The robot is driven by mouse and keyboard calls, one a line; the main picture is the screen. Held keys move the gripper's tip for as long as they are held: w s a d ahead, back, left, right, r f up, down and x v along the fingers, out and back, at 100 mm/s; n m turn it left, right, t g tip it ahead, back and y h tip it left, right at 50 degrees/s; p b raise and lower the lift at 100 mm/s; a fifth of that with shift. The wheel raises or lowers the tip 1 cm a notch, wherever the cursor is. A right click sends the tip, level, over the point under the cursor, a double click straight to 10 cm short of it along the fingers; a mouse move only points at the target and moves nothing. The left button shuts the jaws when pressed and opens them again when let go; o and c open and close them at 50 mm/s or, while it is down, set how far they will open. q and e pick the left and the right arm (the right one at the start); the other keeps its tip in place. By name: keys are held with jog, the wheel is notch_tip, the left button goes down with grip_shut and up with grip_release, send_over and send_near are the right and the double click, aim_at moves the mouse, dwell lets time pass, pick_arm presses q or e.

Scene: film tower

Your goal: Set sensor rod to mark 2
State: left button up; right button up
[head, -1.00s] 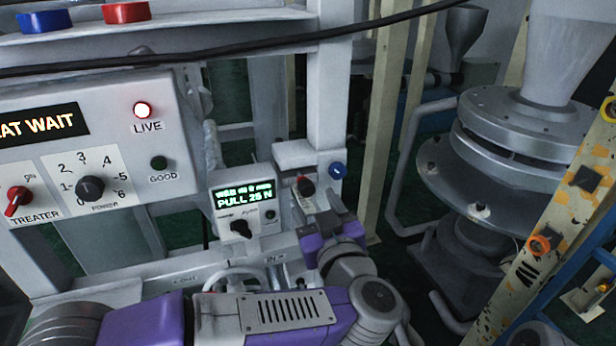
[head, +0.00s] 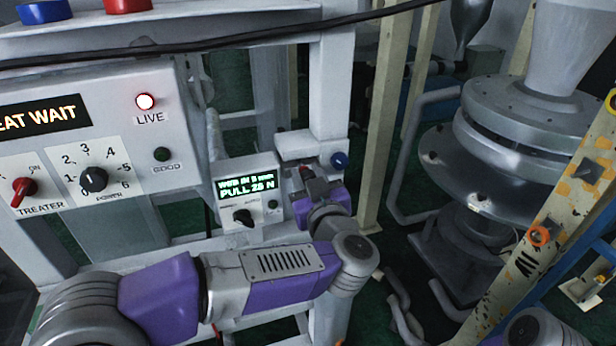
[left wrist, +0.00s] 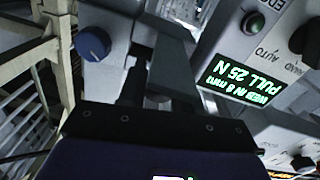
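A grey block (head: 303,143) with a blue knob (head: 339,160) sits on the upright post. My left gripper (head: 312,180) is just below that block, by a small red and black part. In the left wrist view my left gripper (left wrist: 155,85) is close to grey metal parts, with the blue knob (left wrist: 93,43) at upper left, apart from the fingers. Its finger gap is too dark to tell what lies in it. I cannot make out the sensor rod or its marks; my gripper and wrist cover that spot. My right gripper is out of view.
A display box (head: 246,190) reading "WEB IN 8 mm, PULL 25 N" stands close left of the gripper. The heater panel (head: 100,140) is at far left, its LIVE lamp lit. A black cable crosses above. A metal machine (head: 520,140) stands right.

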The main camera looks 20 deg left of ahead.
pick_arm(q)
grip_shut()
jog(key=shift+v, duration=1.55)
jog(key=o, duration=0.8)
grip_release()
jog(key=shift+w+d, duration=0.1)
jog(key=shift+w, duration=0.05)
jog(key=b+v, duration=0.1)
jog(key=v, duration=0.6)
jog(key=shift+s+d, duration=0.15)
jog(key=shift+s, duration=0.1)
